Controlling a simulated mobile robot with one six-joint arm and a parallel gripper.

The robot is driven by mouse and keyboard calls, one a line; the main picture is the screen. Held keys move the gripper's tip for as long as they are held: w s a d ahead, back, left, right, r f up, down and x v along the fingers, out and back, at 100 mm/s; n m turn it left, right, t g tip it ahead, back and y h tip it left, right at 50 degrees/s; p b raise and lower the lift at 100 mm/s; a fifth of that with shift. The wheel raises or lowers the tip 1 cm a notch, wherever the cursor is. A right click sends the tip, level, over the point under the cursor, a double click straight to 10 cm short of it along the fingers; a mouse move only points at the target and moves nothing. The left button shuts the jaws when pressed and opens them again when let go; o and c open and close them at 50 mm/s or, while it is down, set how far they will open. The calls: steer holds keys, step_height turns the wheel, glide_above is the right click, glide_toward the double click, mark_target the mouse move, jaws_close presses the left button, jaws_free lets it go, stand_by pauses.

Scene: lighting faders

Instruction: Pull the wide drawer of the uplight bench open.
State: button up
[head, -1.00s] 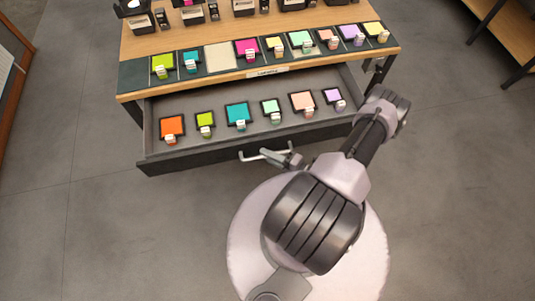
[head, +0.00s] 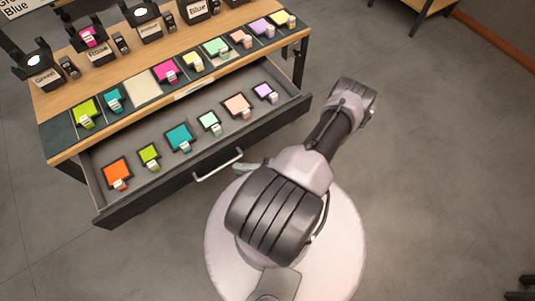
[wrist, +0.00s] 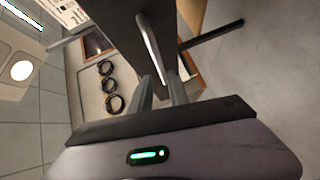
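The wide drawer (head: 185,185) of the bench (head: 52,118) stands pulled out, its dark front well clear of the worktop edge. Several colored gel swatches lie inside it. Its silver bar handle (head: 218,166) is on the front and also shows in the wrist view (wrist: 150,45). My gripper (head: 243,167) is at the right end of the handle, mostly hidden by my arm in the head view. In the wrist view its two fingers (wrist: 161,84) are apart, with the handle's near end in line with the gap. I cannot tell whether they touch it.
More swatches, such as a lime one (head: 86,110), line the worktop's front strip, with labeled black lamps (head: 42,68) behind. Another wooden table (head: 420,8) stands at the top right.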

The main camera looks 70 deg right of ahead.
steer(key=v, duration=0.9)
steer(key=shift+s+p, duration=0.3)
steer(key=shift+p, duration=0.15)
steer(key=shift+r, duration=0.1)
